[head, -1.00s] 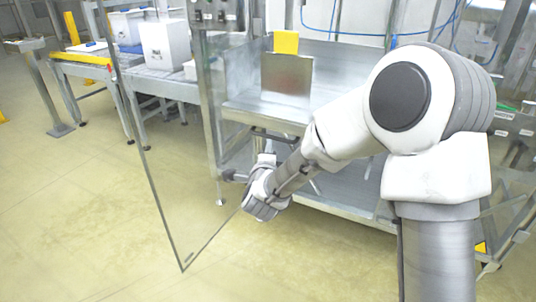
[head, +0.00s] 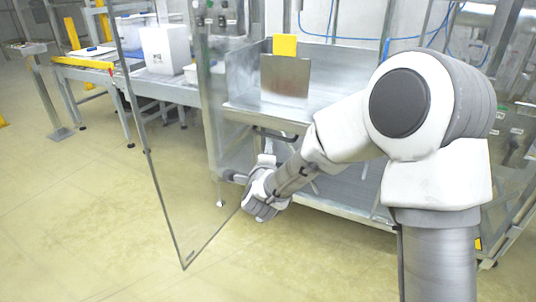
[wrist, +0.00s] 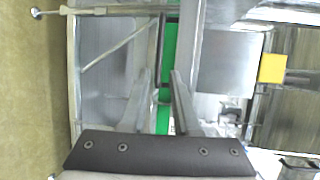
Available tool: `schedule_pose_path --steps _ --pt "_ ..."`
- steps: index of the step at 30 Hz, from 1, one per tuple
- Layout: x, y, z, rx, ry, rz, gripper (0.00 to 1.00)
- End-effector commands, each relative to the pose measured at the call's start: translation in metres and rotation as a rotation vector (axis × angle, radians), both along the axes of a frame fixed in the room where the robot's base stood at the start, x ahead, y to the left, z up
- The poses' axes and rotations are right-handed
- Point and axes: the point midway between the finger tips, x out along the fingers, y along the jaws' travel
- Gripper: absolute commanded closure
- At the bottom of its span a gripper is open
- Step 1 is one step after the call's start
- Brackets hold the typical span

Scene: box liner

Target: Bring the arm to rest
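My arm (head: 345,125) reaches from the column at the right, bent at the elbow, with its forearm sloping down and left to the wrist. In the head view, the wrist hangs in front of the steel machine, beside the clear door panel; the fingertips cannot be made out there. In the wrist view, the two fingers of my gripper (wrist: 160,75) stand apart with a gap between them. Nothing is held between them. A green strip (wrist: 168,50) shows behind the gap.
A framed clear door panel (head: 165,150) stands open at the left, close to my wrist. The steel machine (head: 325,65) with a yellow block (head: 285,45) is behind the arm. A conveyor (head: 135,78) carries a white box (head: 165,50). The floor (head: 80,220) at front left is clear.

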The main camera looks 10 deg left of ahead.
Motion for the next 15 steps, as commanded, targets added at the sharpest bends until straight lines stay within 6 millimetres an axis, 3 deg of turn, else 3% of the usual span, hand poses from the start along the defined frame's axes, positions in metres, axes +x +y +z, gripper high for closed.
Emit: schedule_pose_path --steps 8,15 --pt "-0.001 -0.001 0.006 -0.022 0.001 0.017 0.70" --pt "-0.021 -0.010 0.041 -0.264 0.050 0.180 0.70"
